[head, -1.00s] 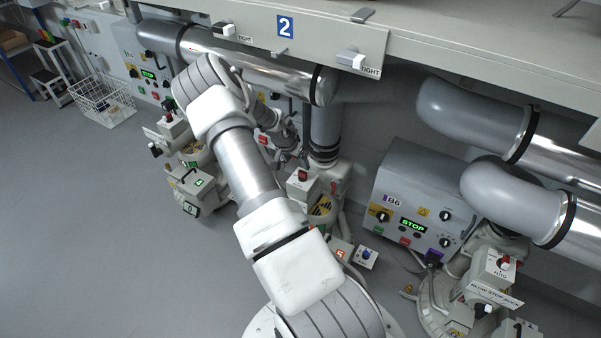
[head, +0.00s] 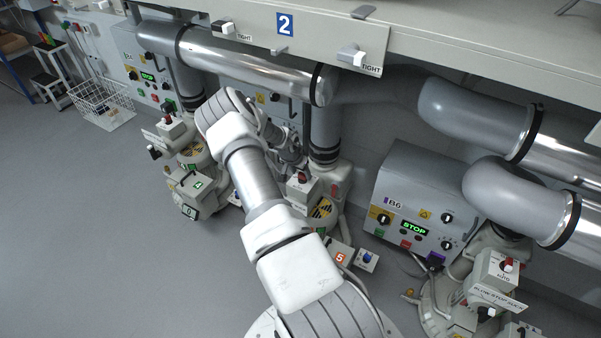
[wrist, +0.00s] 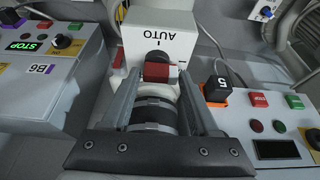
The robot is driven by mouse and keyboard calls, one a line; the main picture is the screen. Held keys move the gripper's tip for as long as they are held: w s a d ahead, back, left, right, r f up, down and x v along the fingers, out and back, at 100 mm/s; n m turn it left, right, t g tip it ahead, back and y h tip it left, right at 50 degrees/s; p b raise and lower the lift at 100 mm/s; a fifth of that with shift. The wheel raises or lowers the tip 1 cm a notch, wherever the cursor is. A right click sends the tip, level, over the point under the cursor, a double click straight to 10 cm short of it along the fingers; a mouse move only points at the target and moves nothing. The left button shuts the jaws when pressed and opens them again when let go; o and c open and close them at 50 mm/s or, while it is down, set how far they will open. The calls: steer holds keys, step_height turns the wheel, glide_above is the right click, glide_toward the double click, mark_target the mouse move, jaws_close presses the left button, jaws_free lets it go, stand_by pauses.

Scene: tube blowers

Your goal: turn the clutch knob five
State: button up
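A red and black knob (wrist: 157,69) sits on the front of a white box marked AUTO (wrist: 165,30) in the wrist view. In the head view a box with a red-topped knob (head: 303,178) stands just right of my gripper (head: 290,158). My gripper's fingers (wrist: 157,82) are apart, one on each side of the red and black knob, with a gap at both sides. An orange 5 label (head: 341,257) shows in the head view. No clutch wording is legible.
A panel with a green STOP display (wrist: 28,46) lies left of my fingers. A box with red and green buttons (wrist: 270,125) lies to the right. The B6 cabinet (head: 410,200) stands at right, and a steel pipe (head: 250,68) runs behind.

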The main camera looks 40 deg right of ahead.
jaws_close()
steer(key=shift+n+b, duration=0.3)
steer(key=shift+b, duration=0.05)
steer(key=n+b, duration=0.1)
steer(key=b, duration=0.1)
steer(key=n+t+b, duration=0.1)
steer(key=n+b, duration=0.1)
steer(key=shift+s+d+f+n+t+y, duration=0.1)
steer(key=shift+s+f+n+t+y, duration=0.1)
steer(key=shift+n+t+y, duration=0.15)
steer(key=n+b, duration=0.2)
steer(key=n+t+y+b, duration=0.1)
steer(key=n+b, duration=0.1)
steer(key=b, duration=0.1)
steer(key=shift+s+n+y+b, duration=0.15)
steer(key=shift+n+y+b, duration=0.1)
steer(key=shift+b, duration=0.05)
steer(key=n+b, duration=0.1)
steer(key=n, duration=0.1)
steer(key=n+y+b, duration=0.1)
steer(key=n, duration=0.1)
steer(key=shift+s+d+r+t+y, duration=0.1)
steer(key=shift+r+t+y, duration=0.05)
steer(key=shift+t+y, duration=0.2)
steer(key=shift+s+n+y+b, duration=0.1)
steer(key=shift+n+y+b, duration=0.5)
steer(key=shift+n, duration=1.9)
steer(key=shift+y, duration=0.25)
